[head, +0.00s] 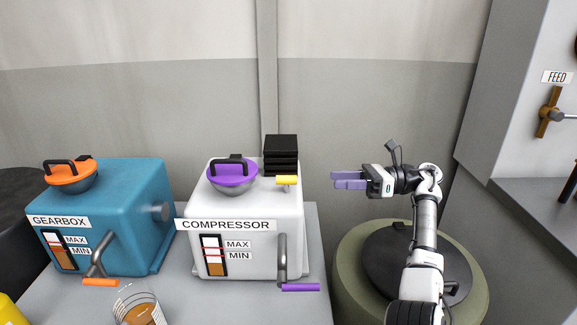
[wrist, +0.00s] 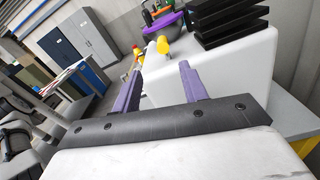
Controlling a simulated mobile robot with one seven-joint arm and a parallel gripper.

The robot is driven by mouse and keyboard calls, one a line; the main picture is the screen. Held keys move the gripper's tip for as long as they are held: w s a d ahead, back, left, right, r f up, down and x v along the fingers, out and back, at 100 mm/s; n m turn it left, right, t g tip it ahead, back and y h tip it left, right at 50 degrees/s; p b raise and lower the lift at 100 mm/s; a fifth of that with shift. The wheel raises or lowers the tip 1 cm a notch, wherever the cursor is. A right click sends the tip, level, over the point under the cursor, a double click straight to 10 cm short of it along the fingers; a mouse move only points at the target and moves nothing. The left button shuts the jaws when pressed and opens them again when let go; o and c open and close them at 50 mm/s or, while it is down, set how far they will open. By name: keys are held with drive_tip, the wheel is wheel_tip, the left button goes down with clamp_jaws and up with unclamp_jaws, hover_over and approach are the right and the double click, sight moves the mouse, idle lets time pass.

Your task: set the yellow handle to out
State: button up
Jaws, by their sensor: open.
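The yellow handle (head: 286,180) is a short bar on a small stem at the upper right of the white compressor (head: 245,245). In the wrist view the yellow handle (wrist: 162,45) shows ahead, beyond and between the two fingers, near the compressor's edge (wrist: 240,70). My gripper (head: 333,180) is to the right of the yellow handle at about its height in the head view, pointing left. Its two purple fingers are apart, with nothing between them. A clear gap separates the fingertips from the handle. No in or out marking is readable by the handle.
A black finned block (head: 281,156) stands behind the handle. A purple lid (head: 232,173) is on the compressor's top, left of the handle. A purple-ended lever (head: 300,287) sticks out in front. The blue gearbox (head: 110,210) is further left. A green drum (head: 350,285) stands below my arm.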

sight(289, 179)
drive_tip(key=a+p, duration=0.1)
drive_tip(key=a, duration=0.3)
drive_tip(key=a+p, duration=0.2)
drive_tip(key=a, duration=0.2)
drive_tip(key=a+p, duration=0.1)
drive_tip(key=a, duration=0.3)
drive_tip(key=shift+w, duration=0.25)
drive_tip(key=shift+a+p, duration=0.4)
drive_tip(key=shift+a, duration=0.2)
clamp_jaws()
